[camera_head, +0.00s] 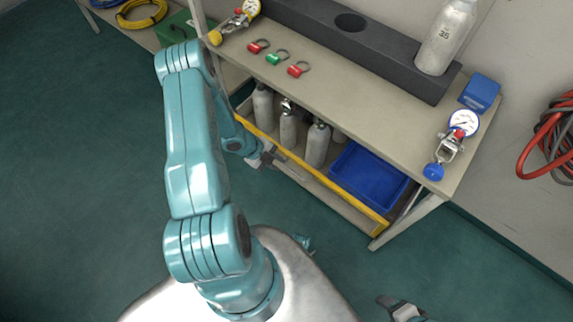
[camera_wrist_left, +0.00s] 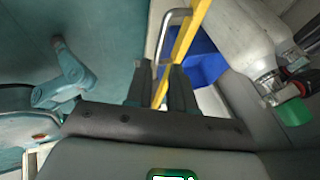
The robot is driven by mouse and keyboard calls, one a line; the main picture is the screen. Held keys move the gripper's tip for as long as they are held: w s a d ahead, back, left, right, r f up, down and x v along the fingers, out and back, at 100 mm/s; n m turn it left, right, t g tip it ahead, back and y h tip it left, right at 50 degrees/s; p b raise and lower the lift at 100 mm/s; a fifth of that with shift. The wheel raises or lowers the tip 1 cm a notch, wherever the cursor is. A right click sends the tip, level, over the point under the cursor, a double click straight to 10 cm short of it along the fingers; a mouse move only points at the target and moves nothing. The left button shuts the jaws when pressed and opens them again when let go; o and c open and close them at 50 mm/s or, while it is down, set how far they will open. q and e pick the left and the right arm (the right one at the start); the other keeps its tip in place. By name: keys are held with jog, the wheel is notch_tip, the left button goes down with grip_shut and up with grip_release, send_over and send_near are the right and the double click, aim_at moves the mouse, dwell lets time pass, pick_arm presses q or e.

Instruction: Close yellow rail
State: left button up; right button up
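The yellow rail (camera_head: 345,194) runs along the front of the lower shelf, with cylinders and a blue bin behind it. A silver handle (camera_wrist_left: 172,22) is fixed to the rail and also shows in the head view (camera_head: 292,172). My left gripper (camera_head: 268,158) is at the rail beside this handle. In the left wrist view its two dark fingers (camera_wrist_left: 161,92) stand apart, with the yellow rail and handle showing in the gap. Contact cannot be told. What seems to be my right gripper (camera_head: 398,307) shows partly at the bottom edge; its opening is unclear.
Grey cylinders (camera_head: 317,145) and the blue bin (camera_head: 365,174) fill the lower shelf. The bench top (camera_head: 345,98) above carries tags, gauges, a blue box (camera_head: 480,93) and a dark rack (camera_head: 370,45) with one cylinder (camera_head: 446,38). Hoses (camera_head: 550,140) hang at right. Floor in front is open.

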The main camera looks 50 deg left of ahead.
pick_arm(q)
jog(key=v, duration=0.3)
jog(key=shift+p, duration=0.3)
